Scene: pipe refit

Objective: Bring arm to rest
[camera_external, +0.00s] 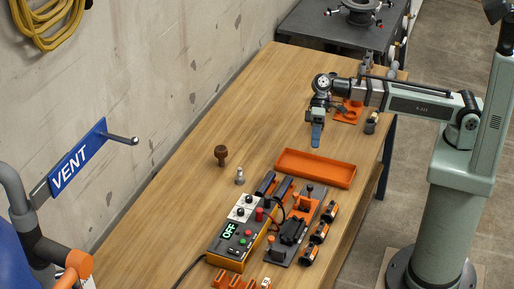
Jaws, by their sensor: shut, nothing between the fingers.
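My gripper (316,134) is at the end of my arm, over the far right part of the wooden table (230,110). It points down and its blue fingertips are shut with nothing between them. It is apart from the orange tray (314,168), which lies nearer the camera and looks empty. My arm reaches in from the right, roughly level, with the forearm bent down at the wrist. The gap between the fingertips and the table top is hard to judge from this view.
A control box (238,232) reading OFF and a dark fixture (296,228) with orange parts stand at the near end. A brown knob-shaped piece (221,154) and a small metal piece (240,176) stand left of the tray. An orange holder (349,113) sits behind my gripper. The table's far left is clear.

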